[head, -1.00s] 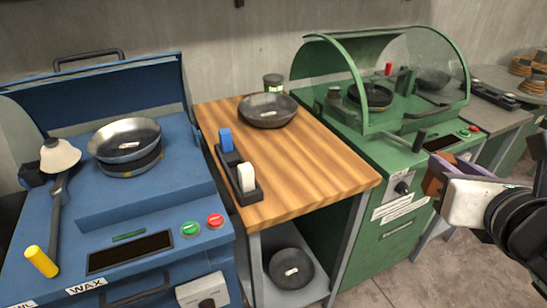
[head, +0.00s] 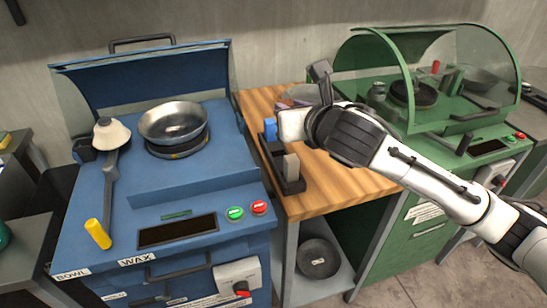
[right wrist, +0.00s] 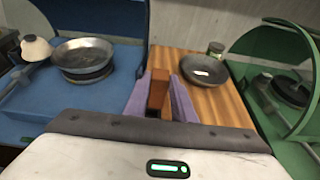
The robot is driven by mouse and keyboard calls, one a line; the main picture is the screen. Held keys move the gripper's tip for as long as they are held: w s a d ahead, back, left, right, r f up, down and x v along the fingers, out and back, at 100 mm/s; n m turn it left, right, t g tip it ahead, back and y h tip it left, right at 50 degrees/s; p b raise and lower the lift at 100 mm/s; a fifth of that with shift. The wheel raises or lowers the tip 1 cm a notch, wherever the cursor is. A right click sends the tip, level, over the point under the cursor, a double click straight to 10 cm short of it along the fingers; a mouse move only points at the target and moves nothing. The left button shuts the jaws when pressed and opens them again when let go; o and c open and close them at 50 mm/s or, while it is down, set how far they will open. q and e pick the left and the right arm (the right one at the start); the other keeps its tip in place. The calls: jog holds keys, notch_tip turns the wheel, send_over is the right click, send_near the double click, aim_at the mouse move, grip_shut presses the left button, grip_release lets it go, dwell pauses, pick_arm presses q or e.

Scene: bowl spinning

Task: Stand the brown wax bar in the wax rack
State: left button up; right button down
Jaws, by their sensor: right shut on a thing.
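My right gripper (right wrist: 162,95) is shut on the brown wax bar (right wrist: 158,86), which stands up between its purple fingers in the right wrist view. In the head view this gripper is above the wooden table, over the back of the wax rack, and the bar is hidden there. The black wax rack (head: 294,187) sits along the table's left edge. It holds a blue bar (head: 270,129) at the back and a pale bar (head: 290,166) at the front. My left gripper is not in view.
A blue machine (head: 150,205) with a metal bowl (head: 173,122) stands left of the table, a green machine (head: 440,165) right. Another bowl (right wrist: 204,69) and a small jar (right wrist: 216,48) are at the table's back. The table's front right (head: 335,190) is clear.

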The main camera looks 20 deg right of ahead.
jog(key=x, duration=0.2)
jog(key=shift+w+a+f, duration=0.25)
jog(key=shift+w+f, duration=0.05)
notch_tip(320, 180, down, 5)
jog(key=shift+r, duration=0.15)
jog(key=shift+f+b, duration=0.55)
jog(key=shift+f, duration=1.8)
jog(key=c, duration=1.5)
grip_release()
jog(key=shift+f, duration=0.15)
